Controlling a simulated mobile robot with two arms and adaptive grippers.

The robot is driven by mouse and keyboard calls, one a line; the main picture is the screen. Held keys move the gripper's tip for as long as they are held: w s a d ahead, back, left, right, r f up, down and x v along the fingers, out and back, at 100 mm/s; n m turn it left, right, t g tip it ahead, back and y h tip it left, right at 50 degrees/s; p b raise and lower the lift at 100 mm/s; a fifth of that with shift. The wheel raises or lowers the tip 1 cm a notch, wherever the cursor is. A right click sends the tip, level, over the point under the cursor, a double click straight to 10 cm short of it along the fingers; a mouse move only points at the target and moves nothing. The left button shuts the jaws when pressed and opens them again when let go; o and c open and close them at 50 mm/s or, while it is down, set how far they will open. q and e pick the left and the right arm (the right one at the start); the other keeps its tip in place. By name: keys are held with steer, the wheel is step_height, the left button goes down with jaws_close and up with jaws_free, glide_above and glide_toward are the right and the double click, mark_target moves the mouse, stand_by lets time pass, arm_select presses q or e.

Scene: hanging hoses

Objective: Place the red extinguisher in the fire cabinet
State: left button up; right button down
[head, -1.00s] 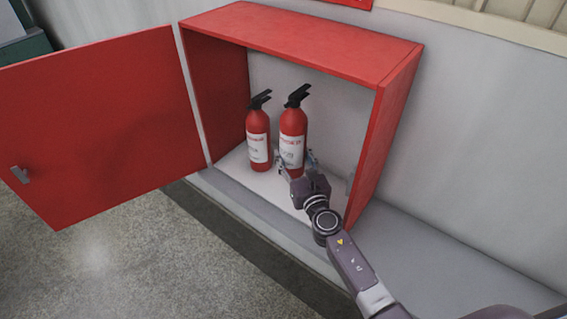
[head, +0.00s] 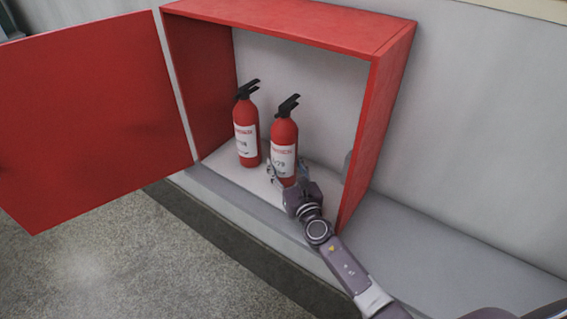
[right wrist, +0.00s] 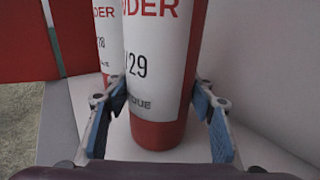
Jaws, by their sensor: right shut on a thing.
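The red extinguisher (head: 284,135) with a black handle and white label stands upright inside the red fire cabinet (head: 392,110), to the right of a second red extinguisher (head: 246,130). My right gripper (head: 288,176) reaches in from the front right and is shut on its lower body. In the right wrist view the fingers (right wrist: 160,115) lie on both sides of the labelled cylinder (right wrist: 155,60). Its base is at or just above the cabinet floor; I cannot tell if it touches. My left gripper is not in view.
The cabinet door (head: 90,115) stands open to the left. The second extinguisher is close beside the held one. The cabinet's right wall is near my right arm. Bare pale floor (head: 325,172) shows to the right of the held extinguisher. A grey ledge (head: 430,245) runs along the wall.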

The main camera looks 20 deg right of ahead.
steer(key=shift+r, duration=0.3)
steer(key=c, duration=1.3)
jaws_free()
steer(key=shift+f, duration=0.35)
steer(key=o, duration=0.4)
steer(key=shift+s+r, duration=0.1)
steer(key=s, duration=1.2)
steer(key=shift+d, duration=0.2)
